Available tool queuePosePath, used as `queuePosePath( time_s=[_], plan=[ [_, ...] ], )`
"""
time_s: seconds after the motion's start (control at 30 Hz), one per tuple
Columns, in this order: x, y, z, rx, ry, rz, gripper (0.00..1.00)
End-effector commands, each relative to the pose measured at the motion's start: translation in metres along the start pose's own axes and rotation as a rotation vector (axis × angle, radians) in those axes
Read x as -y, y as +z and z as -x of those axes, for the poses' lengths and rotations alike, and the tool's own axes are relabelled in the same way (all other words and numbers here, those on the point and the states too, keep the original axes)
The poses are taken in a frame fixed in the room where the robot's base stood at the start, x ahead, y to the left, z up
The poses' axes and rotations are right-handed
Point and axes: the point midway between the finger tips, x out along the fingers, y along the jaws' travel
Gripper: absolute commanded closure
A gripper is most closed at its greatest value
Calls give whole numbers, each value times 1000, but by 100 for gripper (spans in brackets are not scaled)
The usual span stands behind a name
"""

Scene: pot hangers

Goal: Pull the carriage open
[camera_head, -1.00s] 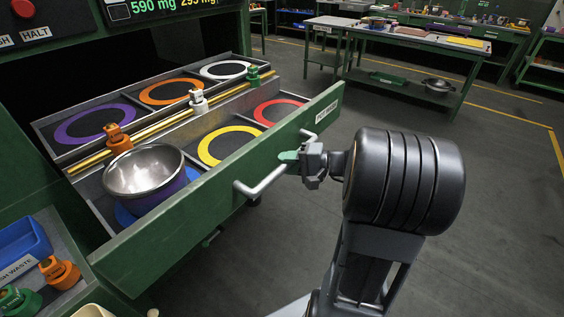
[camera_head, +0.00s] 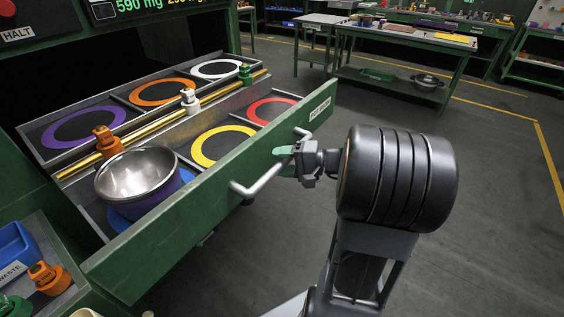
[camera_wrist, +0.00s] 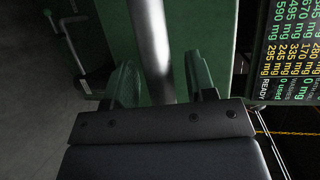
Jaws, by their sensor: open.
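The carriage is a pulled-out drawer with a green front panel (camera_head: 175,228) and a bent grey handle (camera_head: 262,178), seen in the head view. It stands out from the cabinet with its coloured rings exposed. My gripper (camera_head: 285,162) is at the handle, with its green fingertips towards the panel. In the wrist view the handle bar (camera_wrist: 152,45) runs between the two spread fingers of my gripper (camera_wrist: 157,85), with gaps showing beside the bar. The middle of the handle is hidden behind my gripper in the head view.
A steel bowl (camera_head: 138,174) sits in the carriage's near-left compartment. Orange, white and green knobs (camera_head: 189,98) stand along the middle rail. A blue bin (camera_head: 14,245) is at the lower left. Open floor (camera_head: 495,220) lies to the right; a workbench (camera_head: 410,38) stands behind.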

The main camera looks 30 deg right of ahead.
Motion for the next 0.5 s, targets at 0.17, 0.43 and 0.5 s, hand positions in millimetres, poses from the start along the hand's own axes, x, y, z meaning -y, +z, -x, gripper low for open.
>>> queuePosePath(
  time_s=[0.17,0.43,0.5],
  plan=[
    [1,-1,4,-2,-1,1,49],
    [1,-2,48,-8,-1,1,49],
    [0,-1,63,-8,-1,0,49]
  ],
)
